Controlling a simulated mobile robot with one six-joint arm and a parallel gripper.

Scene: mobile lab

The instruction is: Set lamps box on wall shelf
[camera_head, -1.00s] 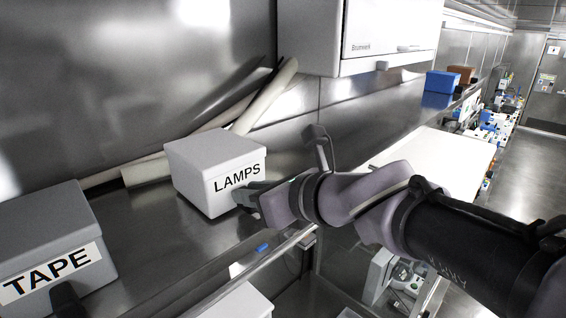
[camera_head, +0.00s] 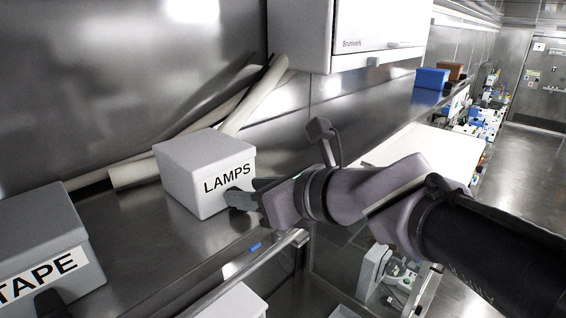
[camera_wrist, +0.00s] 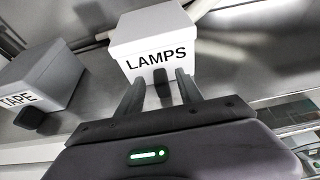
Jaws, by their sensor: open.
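The lamps box (camera_head: 190,175) is a pale grey box with a lid and a black LAMPS label. It rests upright on a steel surface (camera_head: 130,235) against the metal wall. In the wrist view the box (camera_wrist: 150,35) is straight ahead, with a dark handle (camera_wrist: 162,84) low on its front. My gripper (camera_head: 233,195) is open at the box's front. Its two fingers (camera_wrist: 160,88) point at the box, one on each side of the handle, with gaps beside it. I cannot tell which surface is the wall shelf.
A grey TAPE box (camera_head: 45,245) with a dark handle stands to the left on the same surface. Pale pipes (camera_head: 250,95) lean behind the lamps box. A white wall cabinet (camera_head: 375,30) hangs above right. A small blue item (camera_head: 255,246) lies near the front rail (camera_head: 265,260).

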